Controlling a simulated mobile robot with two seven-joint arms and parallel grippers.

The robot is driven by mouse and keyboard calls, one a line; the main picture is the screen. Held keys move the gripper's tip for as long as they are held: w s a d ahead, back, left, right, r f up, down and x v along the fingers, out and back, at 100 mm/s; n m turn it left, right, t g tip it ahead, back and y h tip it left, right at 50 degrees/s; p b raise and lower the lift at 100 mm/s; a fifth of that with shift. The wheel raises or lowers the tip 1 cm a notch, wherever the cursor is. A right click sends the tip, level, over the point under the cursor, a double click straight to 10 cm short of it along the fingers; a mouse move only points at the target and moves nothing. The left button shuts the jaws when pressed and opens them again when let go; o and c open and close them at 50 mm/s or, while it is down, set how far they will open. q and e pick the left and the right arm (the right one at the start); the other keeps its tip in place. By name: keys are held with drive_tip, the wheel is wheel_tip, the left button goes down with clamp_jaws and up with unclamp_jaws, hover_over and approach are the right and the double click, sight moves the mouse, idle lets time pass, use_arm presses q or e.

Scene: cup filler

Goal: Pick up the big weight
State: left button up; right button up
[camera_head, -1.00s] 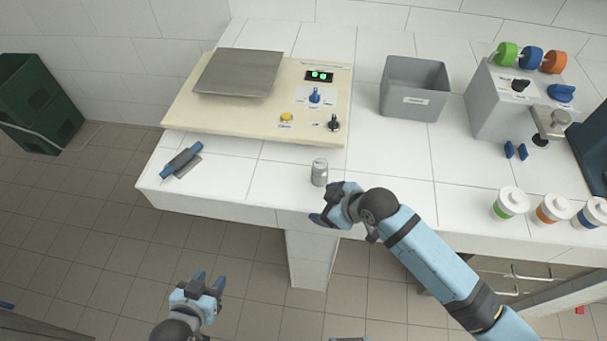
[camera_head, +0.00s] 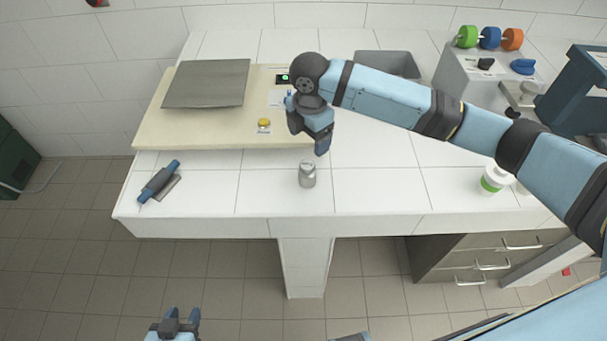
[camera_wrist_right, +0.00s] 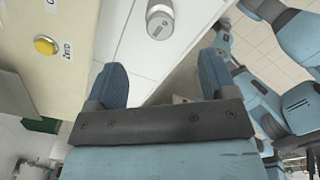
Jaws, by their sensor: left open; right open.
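The big weight (camera_head: 307,174) is a small silver-grey cylinder with a knob on top. It stands upright on the white tiled counter in front of the beige scale panel. In the right wrist view the weight (camera_wrist_right: 160,20) is at the top, beyond the fingertips and roughly between them. My right gripper (camera_head: 318,142) is just above and behind the weight, apart from it. In the right wrist view its blue fingers (camera_wrist_right: 163,75) are spread and empty. My left gripper (camera_head: 178,318) is low at the bottom edge, below the counter, open and empty.
The beige panel (camera_head: 190,132) with a metal plate (camera_head: 208,82) and yellow button (camera_head: 264,123) lies behind. A blue-handled tool (camera_head: 159,181) lies left on the counter. A grey bin (camera_head: 388,62) and a dispenser (camera_head: 470,72) stand at the back right. A cup (camera_head: 494,180) stands right.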

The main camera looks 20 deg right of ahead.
sight(307, 164)
wheel_tip(307, 164, down, 7)
wheel_tip(307, 164, down, 6)
drive_tip(key=shift+s+a+r+p, duration=0.1)
drive_tip(key=shift+a+r+p, duration=0.1)
drive_tip(key=shift+p, duration=0.25)
drive_tip(key=shift+c, duration=0.4)
drive_tip(key=c, duration=1.1)
drive_tip(key=shift+r, duration=0.1)
drive_tip(key=shift+c, duration=0.7)
drive_tip(key=shift+r, duration=0.1)
